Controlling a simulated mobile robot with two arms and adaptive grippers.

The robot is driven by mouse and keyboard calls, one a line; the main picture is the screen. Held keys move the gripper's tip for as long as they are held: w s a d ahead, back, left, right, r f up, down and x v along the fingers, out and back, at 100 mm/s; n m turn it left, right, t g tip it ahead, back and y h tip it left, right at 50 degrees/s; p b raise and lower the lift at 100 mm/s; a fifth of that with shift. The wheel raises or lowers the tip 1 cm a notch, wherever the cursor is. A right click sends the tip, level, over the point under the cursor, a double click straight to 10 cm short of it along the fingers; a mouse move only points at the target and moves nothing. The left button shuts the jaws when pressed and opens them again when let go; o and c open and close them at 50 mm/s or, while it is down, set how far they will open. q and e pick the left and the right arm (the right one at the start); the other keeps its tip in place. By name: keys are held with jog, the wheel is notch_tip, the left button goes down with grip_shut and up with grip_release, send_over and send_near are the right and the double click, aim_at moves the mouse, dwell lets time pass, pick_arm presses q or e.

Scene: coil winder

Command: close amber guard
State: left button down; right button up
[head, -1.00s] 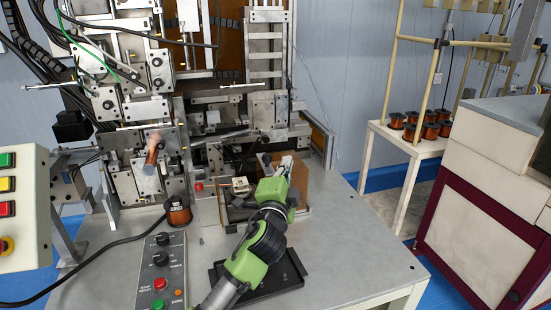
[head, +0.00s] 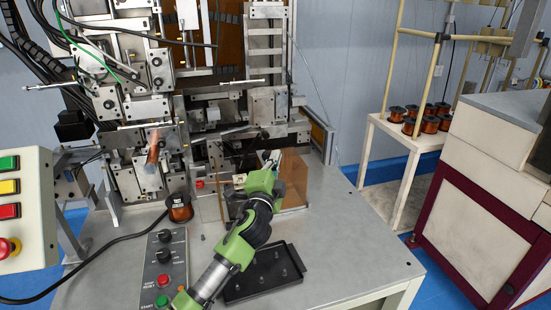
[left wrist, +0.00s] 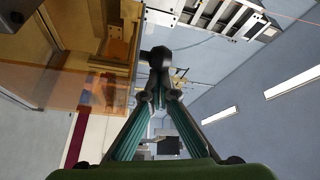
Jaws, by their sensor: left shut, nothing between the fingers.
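The amber guard (head: 293,180) is a see-through orange-brown panel at the front right of the machine on the bench. It stands just right of my left gripper (head: 272,160), which partly covers the area behind it. In the left wrist view the guard (left wrist: 62,88) spans the left side as a clear amber sheet. My left gripper (left wrist: 157,62) is shut and empty there, its fingertips to the right of the sheet's edge. I cannot tell whether they touch it. My right gripper is not in view.
A black tray (head: 262,274) lies on the bench beside my left forearm. A copper spool (head: 180,208) and a control panel with knobs (head: 163,262) are to the left. The bench's right side (head: 350,240) is clear. A rack with spools (head: 430,124) stands beyond.

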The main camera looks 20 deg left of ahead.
pick_arm(q)
jog(key=s+a+p, duration=0.2)
jog(key=s+a, duration=0.5)
jog(key=a, duration=0.4)
jog(key=shift+s+p, duration=0.2)
jog(key=shift+p, duration=0.15)
jog(key=shift+a, duration=0.15)
